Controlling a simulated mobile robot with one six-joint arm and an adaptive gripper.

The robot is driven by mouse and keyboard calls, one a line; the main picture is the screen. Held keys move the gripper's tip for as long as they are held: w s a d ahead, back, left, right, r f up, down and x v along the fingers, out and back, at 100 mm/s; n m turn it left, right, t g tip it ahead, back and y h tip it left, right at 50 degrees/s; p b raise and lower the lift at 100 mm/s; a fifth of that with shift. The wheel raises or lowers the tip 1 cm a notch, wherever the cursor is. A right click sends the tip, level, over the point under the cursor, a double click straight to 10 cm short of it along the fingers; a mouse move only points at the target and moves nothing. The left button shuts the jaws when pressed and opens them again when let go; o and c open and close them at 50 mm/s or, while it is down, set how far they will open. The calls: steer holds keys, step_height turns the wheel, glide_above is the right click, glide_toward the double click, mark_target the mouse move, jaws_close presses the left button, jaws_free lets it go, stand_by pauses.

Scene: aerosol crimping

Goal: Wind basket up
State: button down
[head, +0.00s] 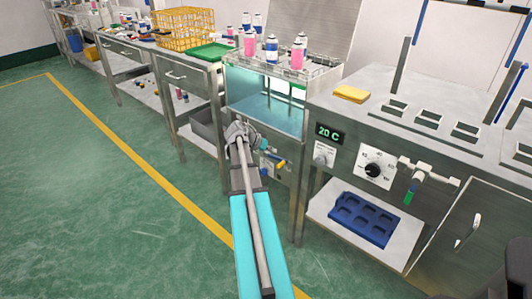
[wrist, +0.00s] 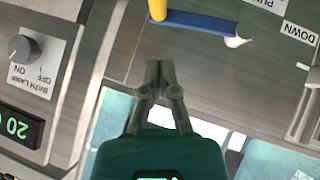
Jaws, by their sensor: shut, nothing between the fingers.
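A wire basket (head: 322,72) with several pink and blue cans sits at the top of the lit bath (head: 262,115) in the head view. A crank with a blue arm (wrist: 205,24) and a yellow grip (wrist: 157,9) is on the bath's metal front in the wrist view; its yellow grip also shows in the head view (head: 281,164). My gripper (wrist: 160,68) is shut and empty, apart from the crank, with its fingertips below the blue arm in the picture. In the head view its fingers are hard to make out.
A DOWN label (wrist: 299,33) is beside the crank. A knob (wrist: 22,47) and a 20 C display (head: 329,133) are on the neighbouring cabinet. A yellow crate (head: 184,28) and green tray (head: 208,52) are on the left table. Green floor is open at left.

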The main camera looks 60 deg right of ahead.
mark_target(277, 160)
steer(key=shift+s+d+f+b, duration=0.15)
steer(key=shift+s+f+b, duration=0.2)
steer(key=shift+f+b, duration=0.4)
steer(key=shift+s+d+f+b, duration=0.2)
steer(key=shift+s+f+b, duration=0.1)
steer(key=shift+f+b, duration=0.45)
steer(key=shift+s+d+f+b, duration=0.15)
steer(key=shift+s+f+b, duration=0.2)
steer(key=shift+f+b, duration=0.4)
steer(key=shift+f, duration=0.25)
